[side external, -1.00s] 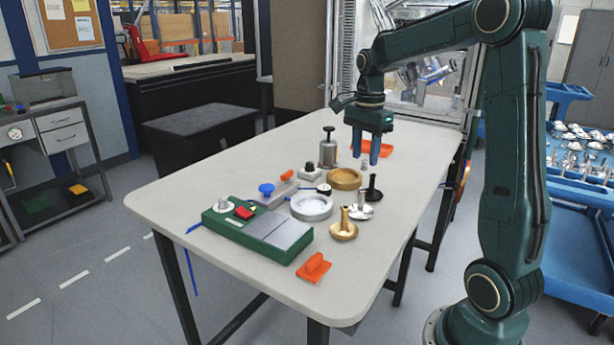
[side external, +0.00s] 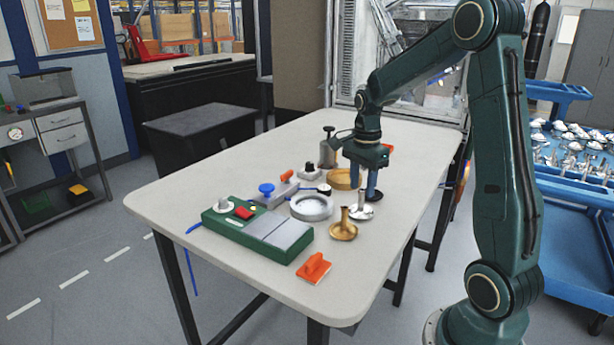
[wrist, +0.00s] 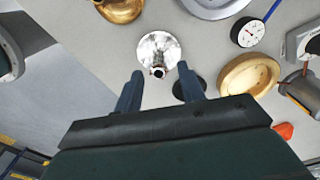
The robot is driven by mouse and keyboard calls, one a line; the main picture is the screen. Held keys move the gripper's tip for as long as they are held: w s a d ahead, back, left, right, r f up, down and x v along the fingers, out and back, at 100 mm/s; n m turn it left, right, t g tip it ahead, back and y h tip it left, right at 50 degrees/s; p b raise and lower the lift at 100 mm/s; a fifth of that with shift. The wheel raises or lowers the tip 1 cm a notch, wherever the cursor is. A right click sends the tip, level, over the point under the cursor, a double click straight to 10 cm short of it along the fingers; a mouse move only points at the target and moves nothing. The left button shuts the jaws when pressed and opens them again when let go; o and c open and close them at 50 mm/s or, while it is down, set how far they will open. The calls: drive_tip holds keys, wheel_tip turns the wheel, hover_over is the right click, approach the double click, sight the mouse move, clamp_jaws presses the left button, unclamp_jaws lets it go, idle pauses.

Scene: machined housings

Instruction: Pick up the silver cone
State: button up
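The silver cone (side external: 361,211) stands upright on the table, with a wide flared base and a narrow neck. In the wrist view the silver cone (wrist: 158,50) lies just ahead of the fingertips, roughly centred between them. My gripper (side external: 366,186) is above the table, behind the silver cone in the side view. In the wrist view my gripper (wrist: 160,74) has its two blue fingers apart with nothing between them. A black cone (side external: 375,196) stands behind the silver one, partly hidden by my fingers. A brass cone (side external: 343,230) stands in front of it.
A gold ring (side external: 338,180) and a silver ring dish (side external: 311,208) sit to the left. A dial gauge (wrist: 247,31) lies nearby. A green fixture (side external: 258,232) and an orange handled block (side external: 314,267) are nearer the front. The table's right edge is clear.

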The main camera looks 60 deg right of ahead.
sight(362, 190)
drive_tip(key=shift+s+f, duration=0.1)
drive_tip(key=shift+f, duration=2.4)
clamp_jaws()
